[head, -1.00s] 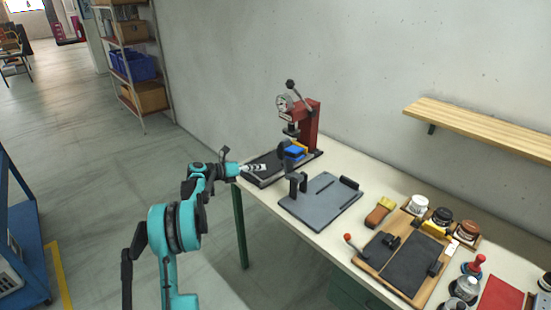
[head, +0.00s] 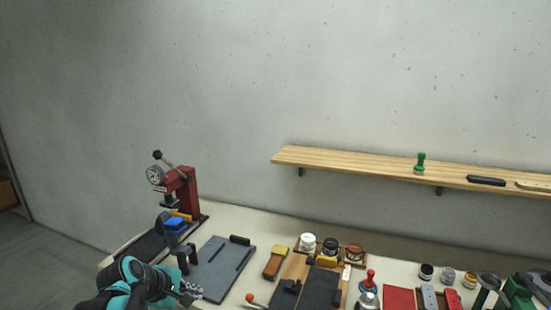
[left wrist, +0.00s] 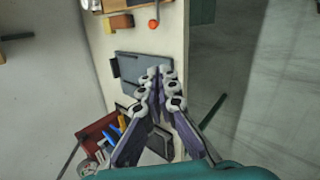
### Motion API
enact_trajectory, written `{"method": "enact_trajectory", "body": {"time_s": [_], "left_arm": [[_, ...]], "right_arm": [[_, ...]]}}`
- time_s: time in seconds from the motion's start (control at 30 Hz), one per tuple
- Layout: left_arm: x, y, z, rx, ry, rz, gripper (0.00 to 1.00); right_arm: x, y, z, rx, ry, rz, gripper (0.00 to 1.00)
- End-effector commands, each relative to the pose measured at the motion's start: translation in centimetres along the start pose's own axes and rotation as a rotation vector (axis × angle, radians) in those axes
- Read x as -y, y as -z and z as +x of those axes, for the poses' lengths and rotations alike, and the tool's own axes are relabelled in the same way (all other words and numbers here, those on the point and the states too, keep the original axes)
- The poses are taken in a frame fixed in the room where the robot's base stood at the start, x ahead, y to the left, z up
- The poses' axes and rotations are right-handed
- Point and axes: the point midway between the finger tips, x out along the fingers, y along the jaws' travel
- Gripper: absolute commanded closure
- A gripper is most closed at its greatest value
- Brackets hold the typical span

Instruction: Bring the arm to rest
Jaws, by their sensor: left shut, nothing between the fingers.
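My left arm comes in at the bottom left of the head view, and its gripper (head: 191,291) is beside the near edge of the grey plate (head: 222,266). In the left wrist view the two fingers of the left gripper (left wrist: 160,76) come together at their tips, with nothing between them. The tips overlap the grey plate (left wrist: 135,66) in that view; I cannot tell how far above it they are. My right gripper is not in view.
A red lever press (head: 184,192) stands at the table's left end. A wooden board with a dark mat (head: 320,290), jars and a brush lie right of the plate. A wooden shelf (head: 350,164) is on the wall.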

Motion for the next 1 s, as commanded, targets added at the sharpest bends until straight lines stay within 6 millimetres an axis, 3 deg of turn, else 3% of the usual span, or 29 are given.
{"method": "enact_trajectory", "body": {"time_s": [0.03,0.2,0.3,0.43,0.6,1.0], "left_arm": [[2.2,-1.9,-0.7,-0.023,0.021,0.141,1.0],[9.7,-5.5,-2.6,-0.106,0.109,0.671,1.0],[13.7,-6.6,-3.3,-0.143,0.16,0.955,1.0],[17.5,-7.1,-3.6,-0.175,0.215,1.235,1.0],[19.8,-7.1,-3.7,-0.194,0.254,1.413,1.0],[19.9,-7.1,-3.7,-0.196,0.259,1.433,1.0]], "right_arm": [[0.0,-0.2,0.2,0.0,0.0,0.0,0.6],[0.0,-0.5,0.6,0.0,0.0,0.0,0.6],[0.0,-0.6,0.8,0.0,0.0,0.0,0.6],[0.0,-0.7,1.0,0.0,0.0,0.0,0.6],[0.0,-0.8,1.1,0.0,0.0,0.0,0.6],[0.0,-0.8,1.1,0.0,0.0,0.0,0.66]]}}
